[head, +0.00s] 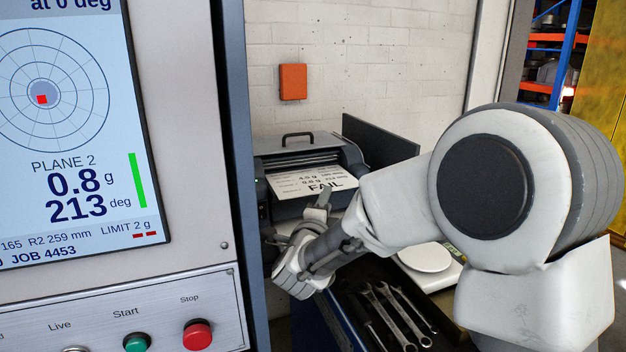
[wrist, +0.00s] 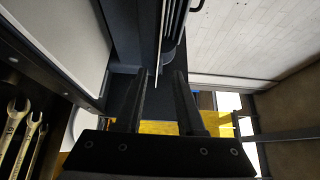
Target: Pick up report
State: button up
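The report (head: 305,183) is a white printed sheet marked "FAIL". It sticks out of the front of a grey printer (head: 300,150) beyond the machine panel. My gripper (head: 325,198) is at the sheet's front edge, and its lower parts are partly hidden by my wrist. In the wrist view, my gripper (wrist: 166,74) has its two dark fingers apart. The report shows there edge-on as a thin pale line (wrist: 157,65) that reaches between the fingers, nearer the left one. I see no finger pressed on it.
The machine panel (head: 110,290) with screen and buttons fills the left. A white scale (head: 425,258) and several wrenches (head: 395,310) lie below my arm; wrenches also show in the wrist view (wrist: 25,135). A white brick wall (head: 370,60) stands behind the printer.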

jog(key=w, duration=0.2)
jog(key=w+d+p, duration=0.1)
jog(key=w, duration=0.2)
jog(key=shift+w+d+f, duration=0.1)
jog(key=shift+w+f, duration=0.05)
jog(key=shift+w, duration=0.15)
jog(key=shift+c, duration=0.3)
grip_shut()
